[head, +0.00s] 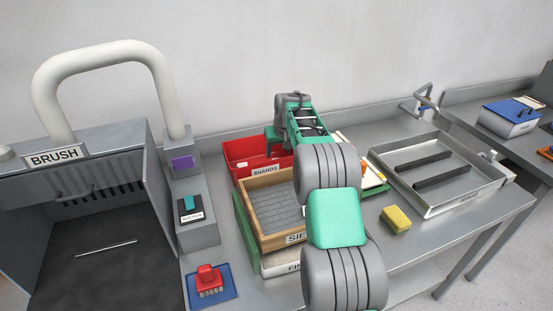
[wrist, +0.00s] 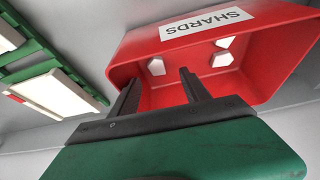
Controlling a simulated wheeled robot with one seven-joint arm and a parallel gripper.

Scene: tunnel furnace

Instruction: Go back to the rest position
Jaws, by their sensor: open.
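My gripper (wrist: 160,92) is open, with its two dark fingers apart and nothing between them in the wrist view. It is over the red bin (wrist: 275,75) with the SHARDS label. Several white shards lie inside the bin, such as one shard (wrist: 222,59) beyond the fingers. In the head view my arm reaches out over the bench, and the red bin (head: 237,152) stands at the back beside it. The fingertips are hidden in the head view.
A wooden sieve tray (head: 254,196) stands in front of the bin, partly behind my arm. A metal wash tray (head: 470,193) and a yellow sponge (head: 396,219) are to the right. The grey brush cabinet (head: 150,200) with a thick pipe (head: 100,52) stands at left.

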